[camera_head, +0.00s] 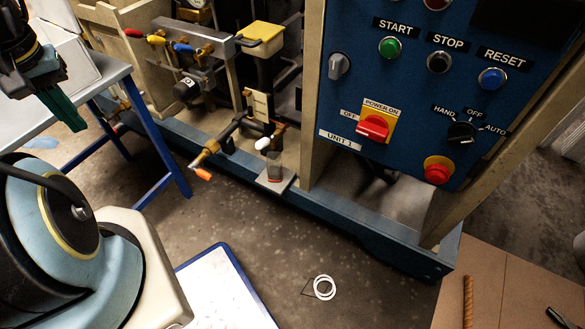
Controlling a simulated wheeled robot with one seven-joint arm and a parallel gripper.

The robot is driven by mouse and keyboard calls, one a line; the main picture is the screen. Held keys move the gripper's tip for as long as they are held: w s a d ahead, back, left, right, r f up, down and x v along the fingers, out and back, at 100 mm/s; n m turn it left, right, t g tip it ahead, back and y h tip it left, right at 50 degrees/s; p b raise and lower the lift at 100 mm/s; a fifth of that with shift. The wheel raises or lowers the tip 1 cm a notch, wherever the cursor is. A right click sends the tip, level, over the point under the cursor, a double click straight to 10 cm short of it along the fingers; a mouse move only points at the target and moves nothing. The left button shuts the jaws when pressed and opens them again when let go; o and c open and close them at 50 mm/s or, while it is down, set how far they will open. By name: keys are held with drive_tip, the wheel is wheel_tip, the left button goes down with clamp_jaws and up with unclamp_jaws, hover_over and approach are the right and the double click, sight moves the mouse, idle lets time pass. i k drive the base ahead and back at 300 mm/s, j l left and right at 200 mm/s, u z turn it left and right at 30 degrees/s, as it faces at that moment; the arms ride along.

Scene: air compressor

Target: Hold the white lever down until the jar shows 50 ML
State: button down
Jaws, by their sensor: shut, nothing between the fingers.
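The white lever (263,143) is a small white-tipped handle on the dark pipework at the lower middle of the machine. The jar (275,173) is a small vessel just below it, on a light plate at the frame's base. Its contents look reddish-brown, but no marking or level can be read. My gripper (70,118) has dark teal fingers, shut and empty. It is at the upper left, in front of the metal table, well apart from the lever and jar.
Red, yellow and blue handles line the manifold (195,45) above. The blue control panel (430,90) stands right. A blue-legged table (115,75) is at left. Open floor (200,215) lies in front.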

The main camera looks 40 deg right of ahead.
sight(261, 144)
drive_tip(key=z, duration=0.4)
drive_tip(key=k+j+z, duration=0.1)
drive_tip(key=z, duration=0.75)
drive_tip(key=k+j, duration=0.05)
